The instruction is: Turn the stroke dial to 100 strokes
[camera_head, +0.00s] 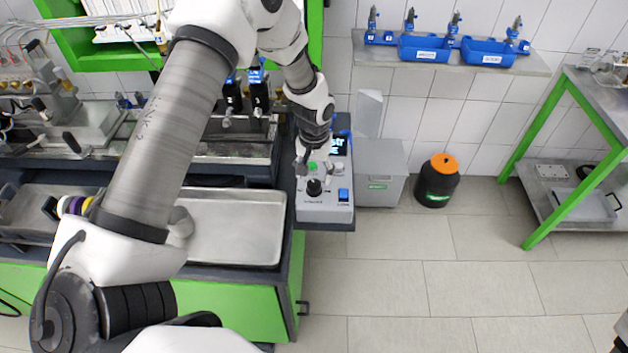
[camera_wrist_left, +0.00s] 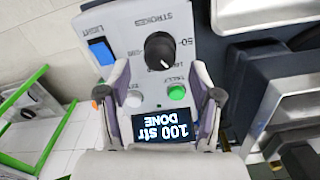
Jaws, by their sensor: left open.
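The stroke dial is a black round knob (camera_wrist_left: 160,50) on the light grey control box (camera_wrist_left: 215,35), under the label STROKES. In the head view the dial (camera_head: 314,187) is near the front of the box (camera_head: 325,211). In the head view my left gripper (camera_head: 308,160) is over the box, behind the dial. Finger contact cannot be told.
A green button (camera_wrist_left: 177,92) and a white button (camera_wrist_left: 133,99) lie between the dial and display. A blue light switch (camera_wrist_left: 101,50) is beside the dial. A metal tray (camera_head: 235,258) is left of the box; a grey bin (camera_head: 379,172) is right of it.

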